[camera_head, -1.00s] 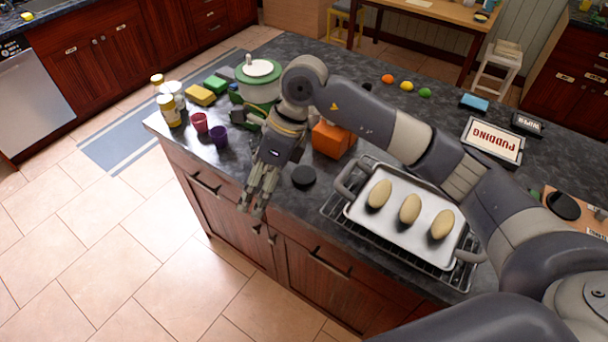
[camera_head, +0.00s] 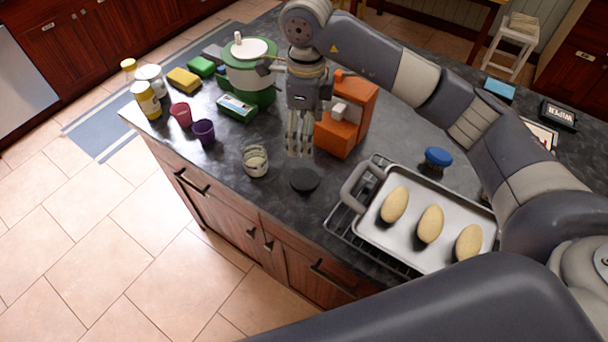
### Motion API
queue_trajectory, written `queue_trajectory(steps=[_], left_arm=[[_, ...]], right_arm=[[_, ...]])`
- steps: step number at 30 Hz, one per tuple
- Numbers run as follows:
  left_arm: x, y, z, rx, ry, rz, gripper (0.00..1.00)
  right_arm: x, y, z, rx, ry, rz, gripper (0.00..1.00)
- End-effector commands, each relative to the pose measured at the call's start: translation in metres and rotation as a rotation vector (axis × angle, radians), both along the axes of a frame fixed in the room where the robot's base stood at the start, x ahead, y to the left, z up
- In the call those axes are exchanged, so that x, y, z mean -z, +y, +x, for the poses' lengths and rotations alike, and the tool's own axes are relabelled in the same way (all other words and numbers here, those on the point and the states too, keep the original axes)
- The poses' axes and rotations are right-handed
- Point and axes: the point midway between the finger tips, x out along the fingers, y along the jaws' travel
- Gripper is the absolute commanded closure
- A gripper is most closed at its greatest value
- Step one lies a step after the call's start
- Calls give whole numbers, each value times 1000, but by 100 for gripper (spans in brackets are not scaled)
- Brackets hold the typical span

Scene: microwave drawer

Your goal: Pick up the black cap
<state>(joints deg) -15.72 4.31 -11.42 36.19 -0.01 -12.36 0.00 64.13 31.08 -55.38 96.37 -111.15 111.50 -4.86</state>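The black cap (camera_head: 305,180) is a flat dark disc lying on the dark counter, left of the baking tray. My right gripper (camera_head: 299,153), on the arm that comes in from the right, points down just behind and above the cap in the picture. Its fingers look close together, and I cannot tell how far apart they are. A small gap shows between the fingertips and the cap, and nothing is seen held. My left gripper is not in view.
A glass jar (camera_head: 255,161) stands left of the cap. An orange machine (camera_head: 347,118) is behind it. A metal tray (camera_head: 365,225) with potato-like items sits to the right. Purple (camera_head: 204,132) and red (camera_head: 181,115) cups stand farther left. The counter's front edge is near.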

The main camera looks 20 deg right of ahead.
Motion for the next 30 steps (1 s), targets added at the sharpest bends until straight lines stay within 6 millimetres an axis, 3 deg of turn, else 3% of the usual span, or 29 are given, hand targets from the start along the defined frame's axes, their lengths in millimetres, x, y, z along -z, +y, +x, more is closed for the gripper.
queue_trajectory(steps=[1, 6, 9, 13, 21, 30], left_arm=[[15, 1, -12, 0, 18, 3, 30], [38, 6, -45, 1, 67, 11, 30], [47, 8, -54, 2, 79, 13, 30], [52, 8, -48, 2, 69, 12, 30], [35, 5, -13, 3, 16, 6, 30], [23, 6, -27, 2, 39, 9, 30]], right_arm=[[13, 0, 0, -1, -1, 1, 20], [35, 0, 0, -1, 0, 1, 20], [44, 0, 0, 0, -1, 1, 20], [53, 0, 0, 0, 0, 1, 20], [91, 0, -2, 1, 5, 1, 20], [115, -2, -4, 1, 5, 1, 20]])
